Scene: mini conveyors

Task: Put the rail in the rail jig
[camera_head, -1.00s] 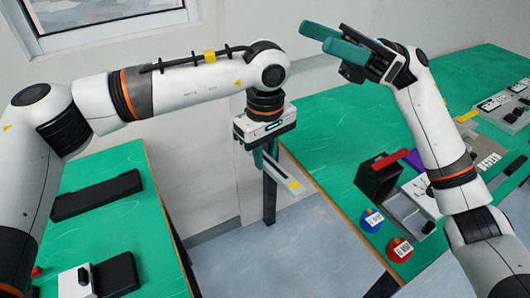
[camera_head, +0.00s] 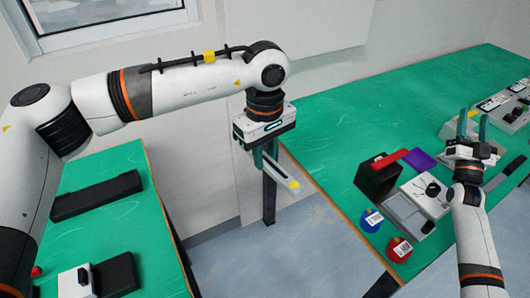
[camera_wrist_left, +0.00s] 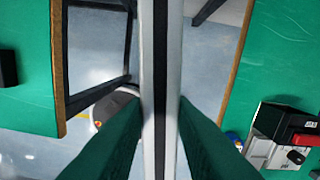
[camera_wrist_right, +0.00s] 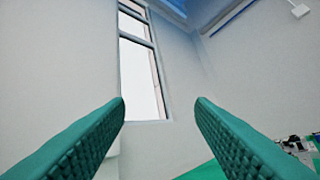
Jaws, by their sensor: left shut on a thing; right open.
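The rail (camera_head: 281,172) is a light grey bar with a yellow end, hanging in the gap between the two tables. In the left wrist view the rail (camera_wrist_left: 160,60) shows as a pale bar with a dark central groove. My left gripper (camera_head: 265,160) points down and is shut on it. My right gripper (camera_head: 472,124) is open and empty, fingers raised, above the right table.
The right green table (camera_head: 330,140) holds a black box with a red top (camera_head: 378,178), a grey and white device (camera_head: 424,196), a blue disc (camera_head: 371,220) and a red disc (camera_head: 399,250). The left table (camera_head: 150,230) has a white block (camera_head: 75,282) near its front.

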